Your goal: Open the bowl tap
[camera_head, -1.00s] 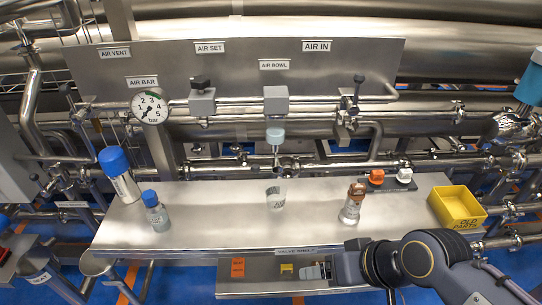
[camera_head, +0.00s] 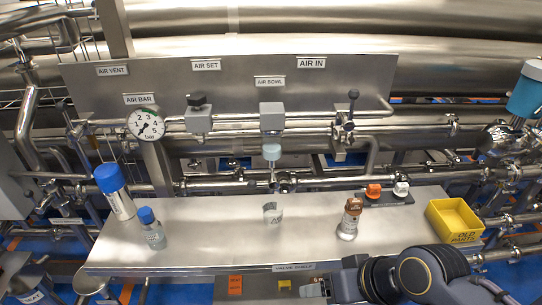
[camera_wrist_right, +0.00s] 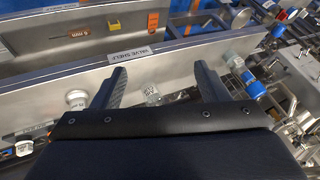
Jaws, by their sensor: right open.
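The clear-blue bowl (camera_head: 272,152) hangs under the grey AIR BOWL unit (camera_head: 272,117) in the head view. A thin metal stem, seemingly the bowl tap (camera_head: 273,176), shows below it; its handle position is too small to tell. A small labelled cup (camera_head: 272,212) stands on the shelf below. My right gripper (camera_head: 314,288) is low in the head view, in front of the shelf's front edge and well below the tap. In the right wrist view its two fingers (camera_wrist_right: 162,84) are apart with nothing between them touching. My left gripper is not in view.
The steel shelf (camera_head: 220,240) holds a blue-capped bottle (camera_head: 152,234), a larger blue-capped container (camera_head: 115,193), a brown-capped bottle (camera_head: 349,220) and a yellow OLD PARTS bin (camera_head: 455,220). Orange (camera_head: 373,191) and white (camera_head: 401,189) knobs sit at the back right. Pipes run behind.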

